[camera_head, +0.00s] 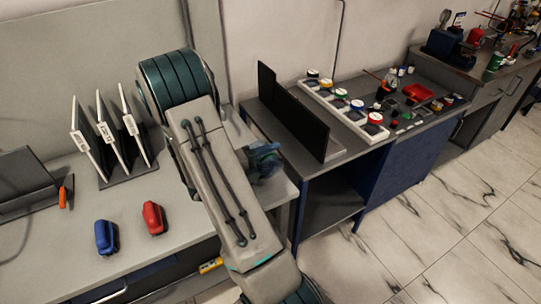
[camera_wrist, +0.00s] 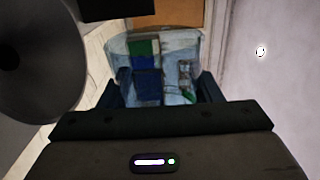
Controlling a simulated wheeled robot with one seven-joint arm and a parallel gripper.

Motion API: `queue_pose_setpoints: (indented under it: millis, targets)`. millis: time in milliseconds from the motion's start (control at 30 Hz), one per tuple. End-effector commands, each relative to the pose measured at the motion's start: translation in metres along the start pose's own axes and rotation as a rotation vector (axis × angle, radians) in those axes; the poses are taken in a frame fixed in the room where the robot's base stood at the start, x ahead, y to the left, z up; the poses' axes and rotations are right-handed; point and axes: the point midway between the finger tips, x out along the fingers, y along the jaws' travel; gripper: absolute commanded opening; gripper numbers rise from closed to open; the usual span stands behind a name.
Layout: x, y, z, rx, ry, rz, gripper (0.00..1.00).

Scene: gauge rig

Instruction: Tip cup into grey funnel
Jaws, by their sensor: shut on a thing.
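In the wrist view my gripper (camera_wrist: 166,88) is shut on a clear, bluish cup (camera_wrist: 182,42), with one dark finger on each side of it. Green and blue patches show in or through the cup wall; I cannot tell which. A large dark grey round form with a darker hole, seemingly the grey funnel (camera_wrist: 48,45), is at the upper left, beside the cup and apart from it in the picture. In the head view my arm hides much of the middle. A dark teal-blue shape (camera_head: 265,160) shows beside it, too unclear to name. I cannot make out the funnel there.
A blue stapler-like object (camera_head: 106,237) and a red one (camera_head: 153,218) lie on the left bench, before a rack of white panels (camera_head: 110,135). A black upright panel (camera_head: 292,113) stands on the middle bench, near a white tray (camera_head: 345,109) of coloured-lid jars.

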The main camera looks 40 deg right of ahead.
Motion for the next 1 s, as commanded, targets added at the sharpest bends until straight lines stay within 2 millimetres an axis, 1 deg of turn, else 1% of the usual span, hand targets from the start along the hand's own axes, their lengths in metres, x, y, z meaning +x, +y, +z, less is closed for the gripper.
queue_pose_setpoints:
  millis: [1000]
  targets:
    - [0.0001, -0.0089, 0.0047, -0.145, 0.001, -0.001, 0.36]
